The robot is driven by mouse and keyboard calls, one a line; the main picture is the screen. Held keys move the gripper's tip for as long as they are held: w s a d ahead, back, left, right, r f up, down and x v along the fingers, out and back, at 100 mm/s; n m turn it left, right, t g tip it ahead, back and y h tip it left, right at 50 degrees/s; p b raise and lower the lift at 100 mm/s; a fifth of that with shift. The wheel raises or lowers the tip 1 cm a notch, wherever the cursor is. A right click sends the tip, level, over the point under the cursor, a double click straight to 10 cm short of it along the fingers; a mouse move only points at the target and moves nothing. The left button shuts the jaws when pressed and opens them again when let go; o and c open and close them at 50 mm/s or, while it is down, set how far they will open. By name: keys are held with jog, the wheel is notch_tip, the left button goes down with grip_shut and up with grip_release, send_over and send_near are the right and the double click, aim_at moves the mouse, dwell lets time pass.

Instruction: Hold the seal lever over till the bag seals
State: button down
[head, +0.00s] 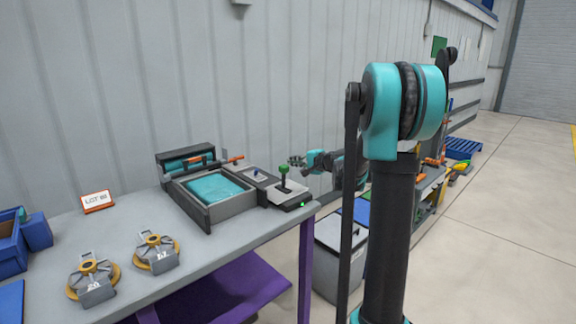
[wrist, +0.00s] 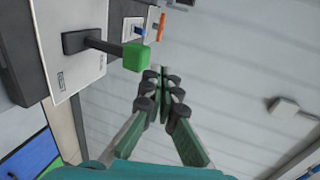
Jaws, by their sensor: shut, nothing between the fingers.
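The seal lever (head: 284,179) has a green knob on a dark stem and stands on the light plate at the right end of the sealing machine (head: 207,220). A teal bag (head: 214,187) lies in the machine's tray. My gripper (head: 297,161) is just behind and right of the lever in the head view. In the wrist view my gripper (wrist: 161,75) is shut and empty, its fingertips together to the right of the green knob (wrist: 136,57). A gap shows between knob and fingers there.
The sealer stands on a grey table (head: 130,225) with purple legs. Two round orange-and-grey fixtures (head: 155,252) and a lot sign (head: 97,201) are on the left. The corrugated wall (head: 200,70) is close behind. A grey bin (head: 330,250) stands right of the table.

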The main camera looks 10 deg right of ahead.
jog(key=r+v, duration=0.1)
jog(key=v, duration=0.5)
jog(key=shift+r, duration=0.2)
jog(key=shift+w+a, duration=0.1)
jog(key=s+a+f+n+g+h, duration=0.1)
jog(key=s+a+f+n+g, duration=0.25)
jog(key=s+f, duration=0.6)
jog(key=s+d+f+n+g+h, duration=0.1)
jog(key=s+f+n+h, duration=0.1)
jog(key=s+f, duration=0.3)
jog(key=s+d+f+n+g+h, duration=0.2)
jog(key=s+f, duration=0.3)
jog(key=s, duration=0.9)
jog(key=s+d+f+n+g+h, duration=0.1)
jog(key=s+d+f+n+h, duration=0.1)
jog(key=s+f, duration=0.3)
jog(key=s+n+h, duration=0.1)
jog(key=s, duration=0.3)
jog(key=shift+s+d+h, duration=0.25)
jog(key=shift+s+h, duration=0.05)
jog(key=shift+h, duration=0.1)
jog(key=shift+g, duration=0.25)
